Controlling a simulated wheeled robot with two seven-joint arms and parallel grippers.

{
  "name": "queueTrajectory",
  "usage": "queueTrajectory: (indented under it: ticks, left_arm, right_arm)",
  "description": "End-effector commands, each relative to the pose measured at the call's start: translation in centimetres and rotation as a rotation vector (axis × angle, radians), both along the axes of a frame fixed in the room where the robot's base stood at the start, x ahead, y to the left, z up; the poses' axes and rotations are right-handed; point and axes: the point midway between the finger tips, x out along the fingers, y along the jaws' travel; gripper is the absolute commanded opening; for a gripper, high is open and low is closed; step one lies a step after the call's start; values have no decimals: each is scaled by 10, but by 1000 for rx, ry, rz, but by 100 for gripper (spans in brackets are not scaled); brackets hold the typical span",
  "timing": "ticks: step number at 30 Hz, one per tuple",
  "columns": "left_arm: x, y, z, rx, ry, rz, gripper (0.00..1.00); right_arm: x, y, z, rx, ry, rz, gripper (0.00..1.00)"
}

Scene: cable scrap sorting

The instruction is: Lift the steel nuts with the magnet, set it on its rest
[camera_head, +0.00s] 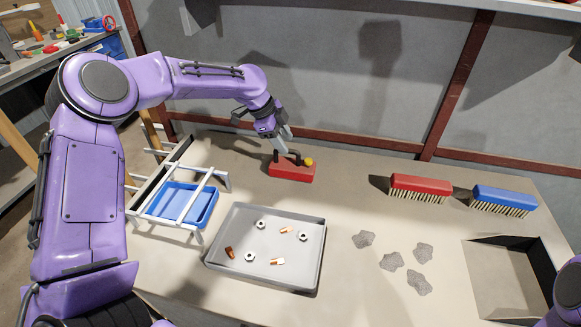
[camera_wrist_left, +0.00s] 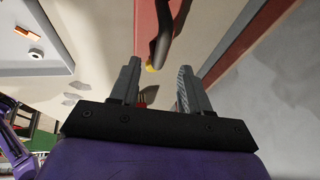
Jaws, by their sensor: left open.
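The magnet (camera_head: 292,173) is a red block with a black handle and a yellow knob, standing upright on the table. My left gripper (camera_head: 284,143) is open at its handle; in the left wrist view the black handle (camera_wrist_left: 164,42) lies just beyond the parted fingertips (camera_wrist_left: 160,68), not clasped. Three steel nuts (camera_head: 260,224) lie in a grey tray (camera_head: 316,232) among several copper pieces (camera_head: 277,261). A white rail rack (camera_head: 222,181), possibly the rest, stands over a blue bin (camera_head: 176,187). My right gripper is out of view.
Red (camera_head: 420,184) and blue (camera_head: 503,196) brushes stand at the back right. Several grey scraps (camera_head: 391,261) lie right of the tray, before a recessed opening (camera_head: 505,272). A grey wall (camera_head: 330,75) closes off the back. The table between magnet and brushes is clear.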

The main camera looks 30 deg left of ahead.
Motion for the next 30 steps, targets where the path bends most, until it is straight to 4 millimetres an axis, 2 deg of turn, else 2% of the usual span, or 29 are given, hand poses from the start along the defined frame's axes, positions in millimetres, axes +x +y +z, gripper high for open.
queueTrajectory:
  ticks: [1,6,12,13,17,30]
  left_arm:
    - [2,-2,-7,0,5,1,46]
    - [8,-8,-28,-1,1,3,46]
    - [8,-8,-29,0,-1,3,46]
    - [8,-8,-29,0,0,2,43]
    - [8,-8,-29,0,0,2,1]
    - [8,-8,-29,0,0,2,0]
  right_arm:
    - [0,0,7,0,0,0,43]
    - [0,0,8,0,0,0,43]
    - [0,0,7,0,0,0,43]
    - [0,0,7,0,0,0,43]
    - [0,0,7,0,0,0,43]
    - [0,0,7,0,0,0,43]
